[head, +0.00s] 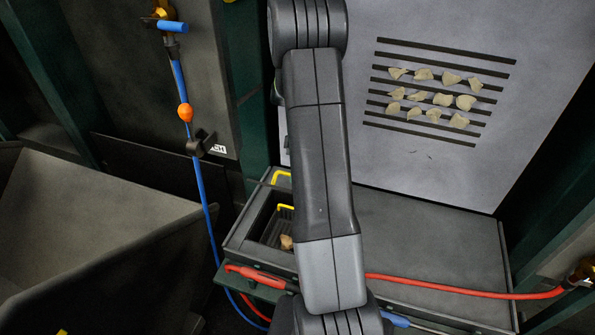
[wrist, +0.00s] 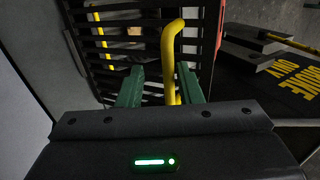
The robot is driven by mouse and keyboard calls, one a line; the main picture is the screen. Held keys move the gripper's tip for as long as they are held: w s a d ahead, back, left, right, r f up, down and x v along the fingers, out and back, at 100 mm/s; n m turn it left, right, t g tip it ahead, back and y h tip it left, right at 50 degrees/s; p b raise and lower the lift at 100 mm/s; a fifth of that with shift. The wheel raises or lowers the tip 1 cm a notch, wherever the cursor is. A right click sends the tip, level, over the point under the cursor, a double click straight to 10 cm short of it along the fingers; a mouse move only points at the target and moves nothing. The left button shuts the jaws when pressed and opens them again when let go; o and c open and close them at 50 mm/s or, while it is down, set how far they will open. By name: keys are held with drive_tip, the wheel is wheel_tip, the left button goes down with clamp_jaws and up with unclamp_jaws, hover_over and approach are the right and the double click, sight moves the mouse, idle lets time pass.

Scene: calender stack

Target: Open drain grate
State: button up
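The black slatted drain grate (wrist: 112,43) fills the upper middle of the wrist view. Its thick yellow handle (wrist: 170,50) runs down between my gripper's green fingers (wrist: 160,88). The fingers are apart, with the handle nearer the right finger and a clear gap to the left one. I cannot tell whether the right finger touches it. In the head view, yellow bars (head: 285,207) show beside a dark recess (head: 276,224) in the low grey bench, partly behind my arm. My gripper is not visible there. The grate's tilt is unclear.
The grey bench top (head: 425,245) is clear to the right. A red hose (head: 450,288) crosses its front, and a blue hose (head: 190,130) hangs at left. A slotted panel (head: 410,145) with several pale chips stands behind. A grey bin (head: 90,240) is at left.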

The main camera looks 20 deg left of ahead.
wheel_tip(320, 180, up, 10)
drive_tip(key=shift+b, duration=0.4)
drive_tip(key=shift+c, duration=0.3)
